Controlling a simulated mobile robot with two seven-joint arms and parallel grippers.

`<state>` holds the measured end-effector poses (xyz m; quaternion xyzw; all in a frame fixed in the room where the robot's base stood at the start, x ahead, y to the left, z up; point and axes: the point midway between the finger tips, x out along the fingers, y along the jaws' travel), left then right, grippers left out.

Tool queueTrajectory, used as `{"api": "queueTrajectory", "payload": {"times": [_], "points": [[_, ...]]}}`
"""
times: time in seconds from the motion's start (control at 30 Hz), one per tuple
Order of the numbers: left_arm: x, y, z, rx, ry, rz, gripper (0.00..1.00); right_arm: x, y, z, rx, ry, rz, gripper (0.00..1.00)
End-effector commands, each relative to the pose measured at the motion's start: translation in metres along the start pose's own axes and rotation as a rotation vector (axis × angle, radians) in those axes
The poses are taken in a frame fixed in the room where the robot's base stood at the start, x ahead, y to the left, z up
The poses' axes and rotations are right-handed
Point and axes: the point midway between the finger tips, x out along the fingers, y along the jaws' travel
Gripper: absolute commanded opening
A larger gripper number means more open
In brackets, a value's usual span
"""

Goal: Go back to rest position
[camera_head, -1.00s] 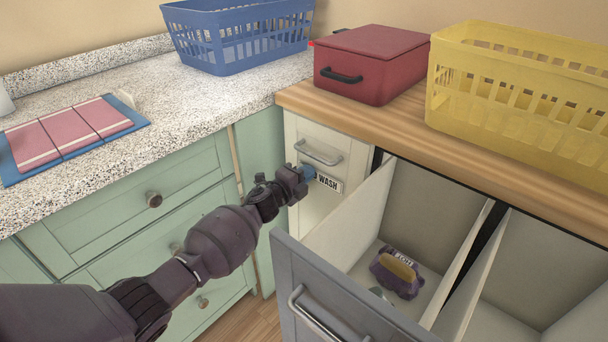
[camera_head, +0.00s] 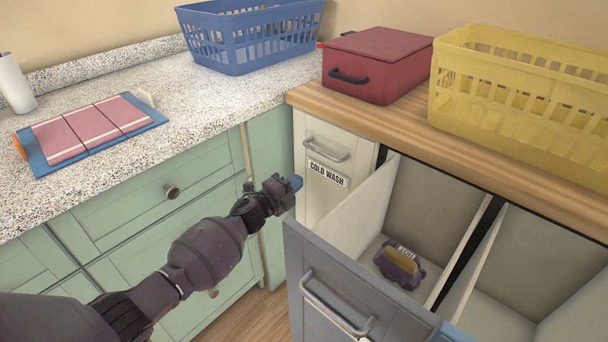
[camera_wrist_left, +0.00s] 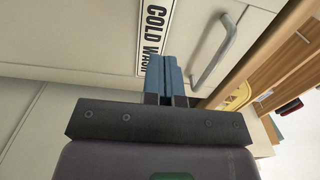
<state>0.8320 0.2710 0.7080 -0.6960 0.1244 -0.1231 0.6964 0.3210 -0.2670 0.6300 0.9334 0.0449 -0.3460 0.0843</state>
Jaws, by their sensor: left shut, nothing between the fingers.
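My left gripper (camera_head: 296,183) is in front of the cabinets, just left of the COLD WASH drawer (camera_head: 322,160) in the head view. Its blue fingers are shut together with nothing between them, as the left wrist view (camera_wrist_left: 172,78) also shows. The COLD WASH label and a metal handle (camera_wrist_left: 218,50) appear beyond the fingers there. My right gripper is not clearly seen; only a small blue piece shows at the bottom right of the head view.
A grey-fronted drawer (camera_head: 345,300) stands open, with a purple item (camera_head: 400,263) inside. A red lidded box (camera_head: 377,66) and a yellow basket (camera_head: 470,105) stand on the wooden top. A blue basket (camera_head: 240,42) and a folded pink cloth (camera_head: 90,130) are on the speckled counter.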

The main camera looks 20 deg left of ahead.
Motion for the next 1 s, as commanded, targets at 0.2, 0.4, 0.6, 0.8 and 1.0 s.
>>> {"api": "queueTrajectory", "payload": {"times": [0.2,0.4,0.6,0.8,1.0], "points": [[-0.034,-0.004,0.000,0.000,0.000,-0.003,0.00,-0.002,0.002,-0.003,0.024,0.002,0.005,0.40],[-0.053,-0.001,0.000,-0.001,0.001,-0.001,0.00,-0.007,0.002,0.004,0.035,-0.019,0.007,0.40],[-0.059,0.001,0.000,-0.001,0.001,0.000,0.00,-0.007,0.002,0.007,0.038,-0.025,0.008,0.40],[-0.070,0.000,-0.004,-0.035,-0.012,0.005,0.00,-0.008,0.004,-0.001,0.039,-0.010,0.009,0.40],[-0.121,0.002,-0.021,-0.218,-0.084,0.030,0.00,-0.013,0.008,-0.024,0.041,0.035,0.018,0.40]]}}
